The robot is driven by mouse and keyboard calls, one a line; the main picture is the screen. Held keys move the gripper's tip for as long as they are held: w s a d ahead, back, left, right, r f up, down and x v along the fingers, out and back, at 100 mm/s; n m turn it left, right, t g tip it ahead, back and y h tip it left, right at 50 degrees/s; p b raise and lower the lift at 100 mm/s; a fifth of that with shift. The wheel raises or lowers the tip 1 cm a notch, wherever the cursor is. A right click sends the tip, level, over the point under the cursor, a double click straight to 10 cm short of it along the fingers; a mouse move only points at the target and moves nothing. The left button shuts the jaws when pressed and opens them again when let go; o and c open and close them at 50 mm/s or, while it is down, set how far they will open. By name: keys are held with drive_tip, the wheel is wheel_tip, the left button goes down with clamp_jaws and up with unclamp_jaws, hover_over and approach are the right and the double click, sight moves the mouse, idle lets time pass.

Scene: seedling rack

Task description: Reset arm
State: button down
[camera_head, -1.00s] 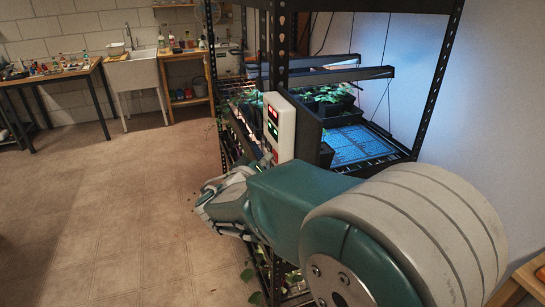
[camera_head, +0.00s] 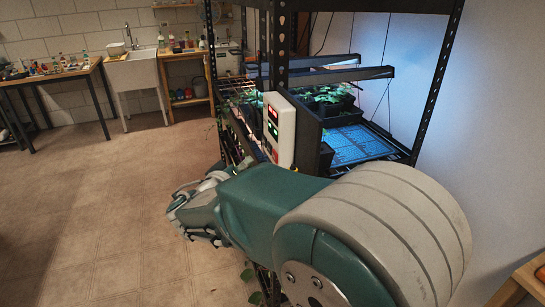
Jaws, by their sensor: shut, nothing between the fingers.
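My arm fills the lower right of the view, a green link with a large grey ribbed joint. It reaches left in front of the seedling rack. My gripper (camera_head: 192,212) is at the far end of the arm, over the tiled floor and left of the rack. It is shut and holds nothing. The arm hides much of the rack's lower part, and the fingertips show only small and partly.
The black metal rack (camera_head: 436,85) holds green seedlings (camera_head: 328,95) and a blue-lit tray (camera_head: 357,146). A white control box (camera_head: 279,129) hangs on its post. A sink (camera_head: 133,72) and a workbench (camera_head: 45,75) stand at the back wall. The floor (camera_head: 90,190) at left is clear.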

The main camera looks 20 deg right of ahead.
drive_tip(key=shift+a, duration=1.15)
drive_tip(key=s+d+f+m+g+y, duration=0.25)
drive_tip(key=s+d+g, duration=0.65)
drive_tip(key=s, duration=0.6)
drive_tip(key=s+a+f+n+t+y, duration=0.1)
drive_tip(key=s+a+f+t+y, duration=0.1)
drive_tip(key=s+a+y, duration=0.3)
drive_tip(key=s+y, duration=0.4)
drive_tip(key=s, duration=0.3)
drive_tip(key=shift+a+f, duration=0.2)
drive_tip(key=shift+a, duration=0.2)
drive_tip(key=shift+n+y, duration=0.25)
